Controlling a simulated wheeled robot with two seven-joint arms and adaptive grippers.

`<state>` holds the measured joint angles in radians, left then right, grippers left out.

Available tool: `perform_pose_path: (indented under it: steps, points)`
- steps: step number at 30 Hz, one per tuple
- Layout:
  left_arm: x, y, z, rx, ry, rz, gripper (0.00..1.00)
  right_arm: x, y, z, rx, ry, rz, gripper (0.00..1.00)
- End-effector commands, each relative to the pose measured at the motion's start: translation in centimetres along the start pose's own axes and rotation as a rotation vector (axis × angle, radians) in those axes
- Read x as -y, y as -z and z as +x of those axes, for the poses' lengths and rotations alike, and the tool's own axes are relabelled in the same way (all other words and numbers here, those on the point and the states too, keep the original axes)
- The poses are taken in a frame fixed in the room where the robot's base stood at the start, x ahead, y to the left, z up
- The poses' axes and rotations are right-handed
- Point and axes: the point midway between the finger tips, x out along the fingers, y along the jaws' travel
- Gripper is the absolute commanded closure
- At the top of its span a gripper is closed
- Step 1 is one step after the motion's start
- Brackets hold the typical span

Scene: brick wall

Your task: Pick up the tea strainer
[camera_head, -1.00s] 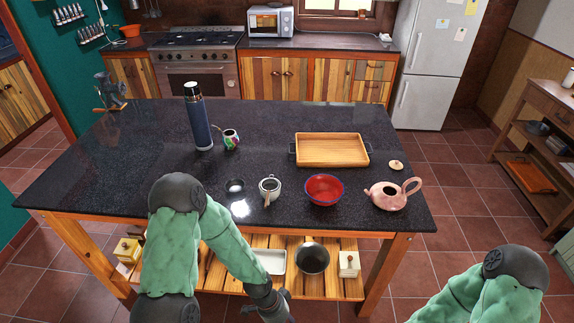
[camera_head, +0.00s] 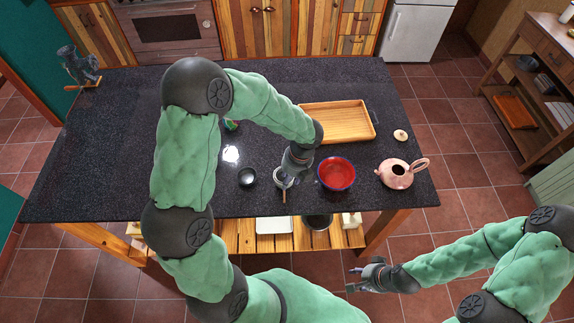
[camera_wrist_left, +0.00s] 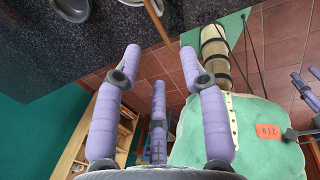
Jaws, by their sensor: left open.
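The tea strainer (camera_head: 284,194), with a brown handle pointing to the front edge, rests on a small pale cup or holder on the dark counter. My left gripper (camera_head: 289,174) hangs over it and partly hides it. In the left wrist view the gripper (camera_wrist_left: 160,55) has its purple fingers spread with nothing between them; a brown handle, seemingly the strainer's, shows beyond them at the top (camera_wrist_left: 156,18). I cannot tell whether they touch. My right gripper (camera_head: 352,278) is off the counter at the front, its fingers apart and empty.
A red bowl (camera_head: 336,174) stands close to the right of the strainer, a small dark bowl (camera_head: 247,177) to its left. A wooden tray (camera_head: 340,122) lies behind. A pink teapot (camera_head: 398,174) and its lid (camera_head: 401,136) are farther right. My left arm hides part of the counter.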

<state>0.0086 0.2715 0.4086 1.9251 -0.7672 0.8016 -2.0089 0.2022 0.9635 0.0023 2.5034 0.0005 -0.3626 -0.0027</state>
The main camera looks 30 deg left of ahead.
Motion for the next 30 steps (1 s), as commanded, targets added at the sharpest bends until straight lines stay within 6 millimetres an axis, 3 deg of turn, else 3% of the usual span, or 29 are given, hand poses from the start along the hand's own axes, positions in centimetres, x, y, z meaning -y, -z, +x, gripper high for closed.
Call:
perform_pose_path:
  steps: [9,17,25,30]
  points:
    - [0.0,0.1,4.6,-0.004,-0.002,0.003,0.58,-0.2,0.0,0.6,0.001,0.000,0.001,0.60]
    - [-0.1,0.4,6.3,-0.004,-0.001,0.001,0.58,-0.3,0.0,0.7,0.000,0.000,0.000,0.60]
    - [-0.2,0.8,9.9,-0.003,0.000,-0.001,0.58,-0.4,0.0,1.0,0.000,0.000,0.000,0.60]
    - [-0.2,0.8,10.7,-0.002,0.001,0.000,0.58,-0.4,0.0,1.1,0.000,0.000,0.000,0.60]
